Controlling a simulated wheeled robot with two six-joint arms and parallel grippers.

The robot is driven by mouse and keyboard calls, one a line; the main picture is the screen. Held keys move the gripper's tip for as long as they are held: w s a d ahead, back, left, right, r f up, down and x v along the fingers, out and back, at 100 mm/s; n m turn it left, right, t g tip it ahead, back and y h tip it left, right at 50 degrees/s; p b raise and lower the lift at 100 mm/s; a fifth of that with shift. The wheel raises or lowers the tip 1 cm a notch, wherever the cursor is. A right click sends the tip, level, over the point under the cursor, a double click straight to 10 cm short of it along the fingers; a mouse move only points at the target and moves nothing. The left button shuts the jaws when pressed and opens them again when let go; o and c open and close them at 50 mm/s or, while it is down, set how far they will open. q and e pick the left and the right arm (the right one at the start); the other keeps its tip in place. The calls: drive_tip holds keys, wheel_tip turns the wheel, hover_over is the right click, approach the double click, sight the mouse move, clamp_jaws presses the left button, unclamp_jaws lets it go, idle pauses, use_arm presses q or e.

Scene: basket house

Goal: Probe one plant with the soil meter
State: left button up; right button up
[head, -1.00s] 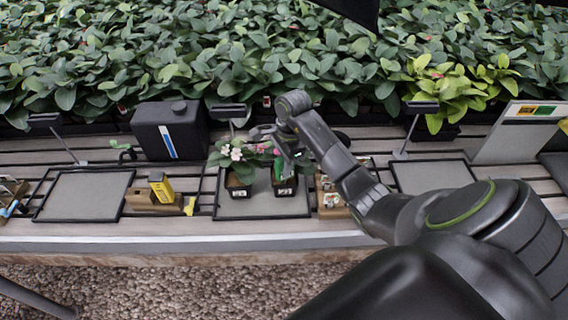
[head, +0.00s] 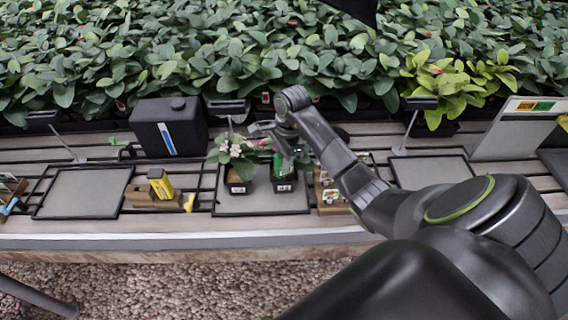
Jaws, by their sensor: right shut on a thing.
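Two small potted plants stand on the middle tray (head: 262,208): a white-flowered one in the left pot (head: 235,184) and a pink-flowered one in the right pot (head: 283,185). My right gripper (head: 284,157) is shut on a green tool, which looks like the soil meter (head: 277,163), over the right pot. The tool's lower end is hidden among leaves and pot rim, so I cannot tell whether it is in the soil. My left gripper is not in view.
A yellow item (head: 160,183) sits in a wooden block (head: 150,197) left of the tray. A black canister (head: 169,128) stands behind. Empty trays lie at left (head: 82,193) and right (head: 432,172). A wooden holder (head: 329,197) is close right of the pots.

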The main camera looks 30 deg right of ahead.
idle(0.4)
drive_tip(key=o, duration=1.1)
drive_tip(key=shift+d+r, duration=0.1)
drive_tip(key=shift+r, duration=0.25)
wheel_tip(320, 180, up, 3)
drive_tip(key=shift+d+f+b, duration=0.15)
drive_tip(key=shift+b, duration=0.15)
drive_tip(key=r+p, duration=0.4)
drive_tip(key=d+r+p, duration=0.1)
drive_tip(key=r+p, duration=0.3)
drive_tip(key=r, duration=0.1)
drive_tip(key=r+p, duration=0.5)
drive_tip(key=shift+s+d, duration=0.15)
drive_tip(key=shift+d, duration=0.15)
